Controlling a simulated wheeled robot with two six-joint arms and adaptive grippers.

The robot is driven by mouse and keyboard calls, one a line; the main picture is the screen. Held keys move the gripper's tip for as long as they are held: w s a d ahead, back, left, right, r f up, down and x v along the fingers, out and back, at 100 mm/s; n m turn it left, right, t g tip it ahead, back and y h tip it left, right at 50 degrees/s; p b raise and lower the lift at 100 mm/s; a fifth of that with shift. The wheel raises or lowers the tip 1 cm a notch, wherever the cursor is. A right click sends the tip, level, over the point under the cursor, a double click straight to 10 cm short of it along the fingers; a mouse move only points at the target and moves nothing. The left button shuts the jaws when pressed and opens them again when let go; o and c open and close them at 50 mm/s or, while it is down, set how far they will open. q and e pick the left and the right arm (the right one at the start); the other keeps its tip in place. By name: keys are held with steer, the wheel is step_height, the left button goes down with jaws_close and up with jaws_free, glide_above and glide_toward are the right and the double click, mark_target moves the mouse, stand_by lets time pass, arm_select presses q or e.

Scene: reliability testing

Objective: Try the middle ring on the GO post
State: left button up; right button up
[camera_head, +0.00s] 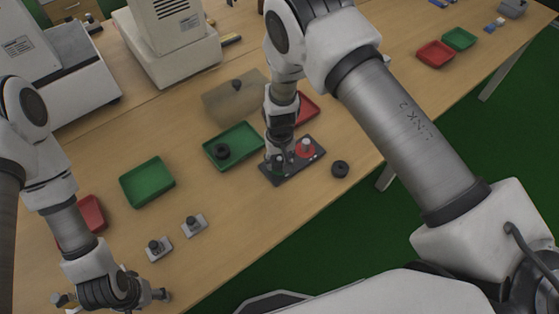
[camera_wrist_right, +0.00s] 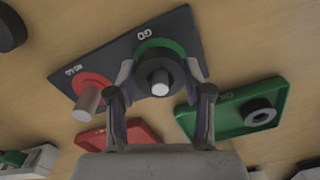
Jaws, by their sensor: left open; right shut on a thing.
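The dark gauge plate (camera_head: 286,174) lies on the table; it has a green GO base (camera_wrist_right: 181,47) and a red NO GO base (camera_wrist_right: 95,82) with its post (camera_wrist_right: 88,98). My right gripper (camera_head: 278,165) is shut on a black ring (camera_wrist_right: 153,58) at the GO post (camera_wrist_right: 160,89). In the right wrist view the ring appears around the post; how far down it sits is hard to tell. One black ring (camera_head: 340,169) lies right of the plate, another (camera_head: 222,151) in the green tray (camera_head: 249,155). My left gripper (camera_head: 112,296) is open and empty at the lower left.
Another green tray (camera_head: 147,182) and a red tray (camera_head: 93,214) lie to the left. Two small grey blocks with black knobs (camera_head: 159,249) (camera_head: 193,225) stand near the front edge. A red tray (camera_head: 307,107) is partly behind my right arm. Machines stand at the back left.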

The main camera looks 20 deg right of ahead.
mark_target(280, 159)
arm_select(q)
steer(key=shift+r+p, duration=2.9)
arm_select(e)
steer(key=shift+r, duration=3.35)
steer(key=shift+d, duration=0.1)
